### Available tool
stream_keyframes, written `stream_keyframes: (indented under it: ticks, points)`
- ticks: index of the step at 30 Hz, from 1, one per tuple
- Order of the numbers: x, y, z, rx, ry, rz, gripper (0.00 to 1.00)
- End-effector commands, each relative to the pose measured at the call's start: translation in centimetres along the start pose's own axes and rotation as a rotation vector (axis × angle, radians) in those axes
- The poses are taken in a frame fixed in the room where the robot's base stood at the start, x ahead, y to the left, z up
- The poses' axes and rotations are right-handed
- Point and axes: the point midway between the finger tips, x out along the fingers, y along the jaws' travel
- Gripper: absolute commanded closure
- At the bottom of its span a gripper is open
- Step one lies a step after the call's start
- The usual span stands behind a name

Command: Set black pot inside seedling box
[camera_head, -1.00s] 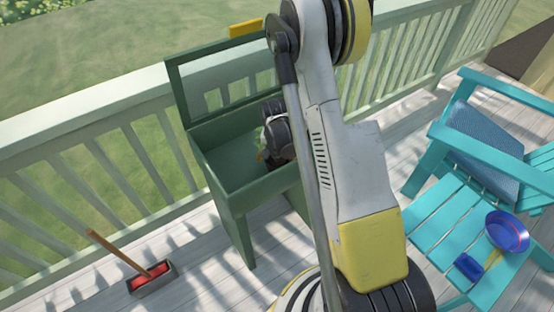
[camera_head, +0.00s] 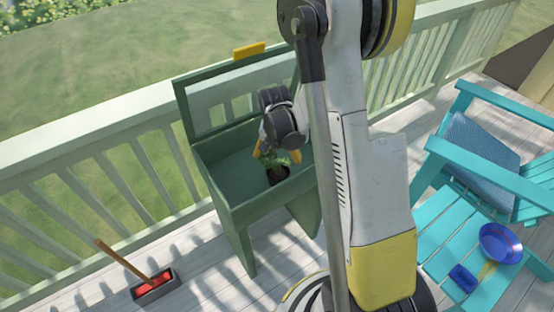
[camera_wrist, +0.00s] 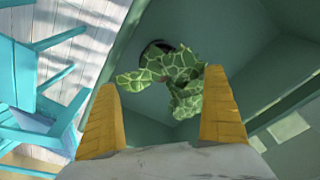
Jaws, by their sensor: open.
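The black pot (camera_head: 278,175) stands inside the green seedling box (camera_head: 229,190), on its floor toward the right, with a green leafy seedling in it. In the wrist view the seedling's patterned leaves (camera_wrist: 180,72) hide most of the pot, and only a bit of the dark rim (camera_wrist: 158,47) shows. My gripper (camera_head: 275,155) is over the box, just above and beside the plant. In the wrist view its two yellow fingers (camera_wrist: 163,112) are spread wide with nothing between them, and the leaves lie beyond their tips.
The box's framed lid (camera_head: 240,95) stands open at the back against the railing (camera_head: 120,140). A turquoise chair (camera_head: 465,235) with a blue bowl (camera_head: 500,244) is at the right. A broom (camera_head: 135,270) with a red-and-grey head stands on the deck at the left.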

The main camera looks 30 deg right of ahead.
Motion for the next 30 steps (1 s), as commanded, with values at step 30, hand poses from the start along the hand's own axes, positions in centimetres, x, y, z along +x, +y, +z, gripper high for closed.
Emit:
stream_keyframes:
  ticks: [30]
  points:
    - [-26.3,0.3,17.5,-0.686,0.436,-0.277,0.0]
